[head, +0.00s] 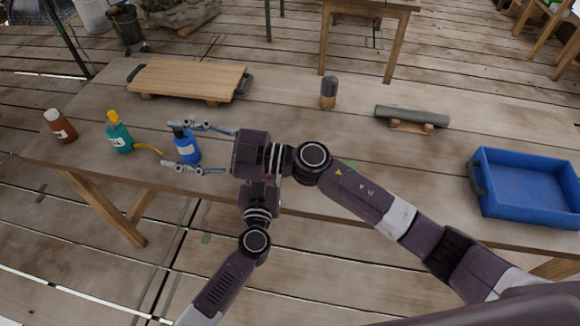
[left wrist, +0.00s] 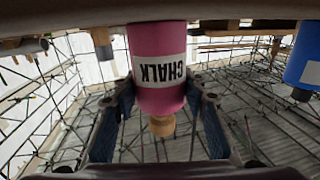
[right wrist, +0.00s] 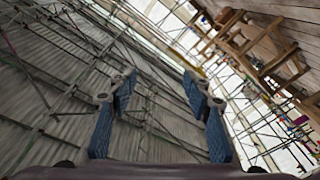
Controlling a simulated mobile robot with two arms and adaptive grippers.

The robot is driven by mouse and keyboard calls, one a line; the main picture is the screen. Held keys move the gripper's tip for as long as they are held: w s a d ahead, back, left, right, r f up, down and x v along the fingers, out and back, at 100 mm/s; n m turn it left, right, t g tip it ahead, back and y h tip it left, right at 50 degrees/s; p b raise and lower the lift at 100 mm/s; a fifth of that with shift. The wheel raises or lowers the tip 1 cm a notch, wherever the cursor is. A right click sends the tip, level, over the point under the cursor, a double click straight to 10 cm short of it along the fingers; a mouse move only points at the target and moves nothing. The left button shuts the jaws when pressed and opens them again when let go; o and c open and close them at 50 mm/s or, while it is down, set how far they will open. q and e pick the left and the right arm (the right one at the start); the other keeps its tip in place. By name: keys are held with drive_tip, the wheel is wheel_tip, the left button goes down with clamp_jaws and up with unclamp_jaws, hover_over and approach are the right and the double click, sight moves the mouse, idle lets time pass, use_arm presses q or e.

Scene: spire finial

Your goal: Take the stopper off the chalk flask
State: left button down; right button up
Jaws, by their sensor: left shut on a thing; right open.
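The pink chalk flask (left wrist: 158,90) shows upside down in the left wrist view, with a white CHALK label and a tan stopper (left wrist: 162,126) seated in its neck. My left gripper (left wrist: 160,92) is shut on the flask's body, one finger on each side. The stopper is clear of the fingers. In the head view the flask and left gripper are hidden behind my right gripper (head: 168,146). The right gripper is open and empty, its spread fingers framing the blue bottle in the picture without visible contact. The right wrist view also shows it empty (right wrist: 160,85).
The blue bottle (head: 187,149), teal bottle (head: 119,135) with yellow cap and brown bottle (head: 61,126) stand left on the table. A wooden board (head: 187,78), dark-topped cylinder (head: 328,93), grey rod (head: 412,115) and blue tray (head: 525,209) lie beyond and right. The table's centre right is clear.

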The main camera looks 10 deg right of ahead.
drive_tip(key=d+f+m+t+h, duration=0.55)
drive_tip(key=d+m, duration=0.35)
drive_tip(key=d, duration=0.2)
drive_tip(key=d+f+m+t+h, duration=0.55)
drive_tip(key=d+m, duration=0.25)
drive_tip(key=d, duration=0.3)
drive_tip(key=shift+g, duration=0.5)
drive_tip(key=x, duration=1.1)
drive_tip(key=shift+w+a+r, duration=0.3)
clamp_jaws()
drive_tip(key=shift+r, duration=0.1)
drive_tip(key=shift+r, duration=1)
